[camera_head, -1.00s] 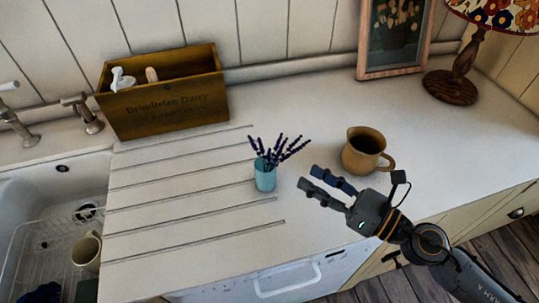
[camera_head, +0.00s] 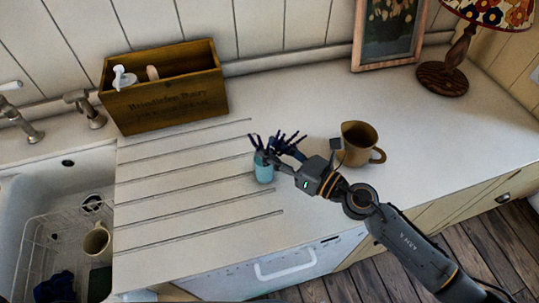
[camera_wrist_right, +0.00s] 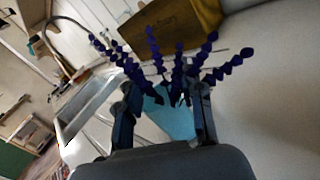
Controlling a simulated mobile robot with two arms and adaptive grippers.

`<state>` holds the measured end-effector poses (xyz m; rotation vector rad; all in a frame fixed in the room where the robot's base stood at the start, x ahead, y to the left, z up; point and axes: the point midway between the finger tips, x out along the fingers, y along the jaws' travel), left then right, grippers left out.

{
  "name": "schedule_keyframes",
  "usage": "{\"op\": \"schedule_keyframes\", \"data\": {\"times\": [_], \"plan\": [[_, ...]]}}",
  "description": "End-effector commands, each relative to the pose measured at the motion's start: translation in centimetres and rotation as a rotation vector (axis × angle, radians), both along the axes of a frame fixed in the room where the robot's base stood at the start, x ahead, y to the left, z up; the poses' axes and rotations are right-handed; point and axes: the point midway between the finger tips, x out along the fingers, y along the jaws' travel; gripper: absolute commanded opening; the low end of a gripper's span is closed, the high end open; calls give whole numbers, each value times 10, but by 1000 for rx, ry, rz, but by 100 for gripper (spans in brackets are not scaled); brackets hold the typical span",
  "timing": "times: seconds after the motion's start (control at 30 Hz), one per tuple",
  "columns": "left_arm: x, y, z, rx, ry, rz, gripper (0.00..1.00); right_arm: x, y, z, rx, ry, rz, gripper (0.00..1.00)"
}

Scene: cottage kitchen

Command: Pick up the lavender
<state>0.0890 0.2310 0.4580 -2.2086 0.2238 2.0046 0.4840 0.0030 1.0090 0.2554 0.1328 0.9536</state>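The lavender (camera_head: 278,143) is a bunch of dark purple stems in a small light-blue vase (camera_head: 264,172), standing upright on the ribbed drainboard part of the counter. My right gripper (camera_head: 277,155) is at the vase's upper part, coming from the right. In the right wrist view, its two fingers (camera_wrist_right: 165,112) stand apart on either side of the blue vase (camera_wrist_right: 172,118), with lavender stems (camera_wrist_right: 155,60) rising between and beyond them. A firm grip does not show. The fingers hide part of the vase rim. My left gripper is not in view.
A brown jug (camera_head: 358,146) stands just right of my right gripper, close to the wrist. A wooden box (camera_head: 165,95) sits behind at the left. The sink (camera_head: 45,205) with a rack and mug is at the left. The counter behind the vase is clear.

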Motion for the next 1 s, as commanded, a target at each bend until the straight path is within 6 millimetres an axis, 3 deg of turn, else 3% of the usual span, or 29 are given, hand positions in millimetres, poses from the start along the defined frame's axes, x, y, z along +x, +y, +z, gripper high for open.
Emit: {"op": "schedule_keyframes", "data": {"times": [0.07, 0.23, 0.67, 1.0], "plan": [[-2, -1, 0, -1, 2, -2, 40, 0, 0, 0, 0, 0, 0, 35], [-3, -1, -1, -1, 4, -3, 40, 0, 0, 0, 0, 0, 0, 1], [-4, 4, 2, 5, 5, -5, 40, 0, -1, 4, -1, -1, 0, 0], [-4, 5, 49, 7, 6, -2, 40, 0, -1, 66, -2, -3, 1, 0]]}}
